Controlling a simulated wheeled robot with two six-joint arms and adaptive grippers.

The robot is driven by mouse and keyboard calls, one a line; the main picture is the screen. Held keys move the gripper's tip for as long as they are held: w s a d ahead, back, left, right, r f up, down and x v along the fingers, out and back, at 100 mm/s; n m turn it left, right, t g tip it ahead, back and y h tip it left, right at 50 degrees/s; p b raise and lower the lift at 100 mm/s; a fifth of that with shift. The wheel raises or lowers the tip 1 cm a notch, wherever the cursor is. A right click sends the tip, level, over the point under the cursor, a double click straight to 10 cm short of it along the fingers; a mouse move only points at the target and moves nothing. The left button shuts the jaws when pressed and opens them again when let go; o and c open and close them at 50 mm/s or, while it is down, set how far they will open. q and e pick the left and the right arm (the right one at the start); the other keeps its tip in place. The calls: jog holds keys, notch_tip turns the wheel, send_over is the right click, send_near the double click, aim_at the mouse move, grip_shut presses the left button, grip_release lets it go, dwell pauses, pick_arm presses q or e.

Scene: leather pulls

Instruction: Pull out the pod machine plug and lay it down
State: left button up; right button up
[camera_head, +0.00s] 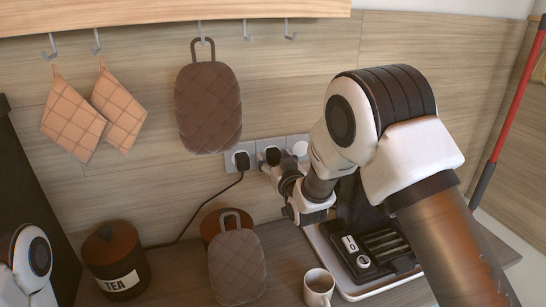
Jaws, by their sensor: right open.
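A socket strip (257,147) is on the wooden back wall. A black plug (242,160) sits in its left socket, with a dark cord running down to the left. Another black plug (272,155) sits in the middle socket; its cord is hidden. My right gripper (268,168) is open, with its tips just below and at the middle plug; I cannot tell whether they touch it. My left gripper is out of view; only part of my left arm shows at lower left.
A brown TEA canister (117,262), a second canister (211,224) and a brown quilted pad (237,268) stand on the counter. A white mug (318,287) is beside the machine. A brown pad (208,106) and orange potholders (73,117) hang from hooks above.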

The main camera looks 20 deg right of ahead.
aim_at(276, 160)
dwell(0.9)
grip_shut()
jog(key=shift+s, duration=0.1)
jog(key=shift+s+d+b, duration=0.1)
jog(key=shift+s+b, duration=0.55)
jog(key=shift+s, duration=2.25)
jog(key=shift+f, duration=0.1)
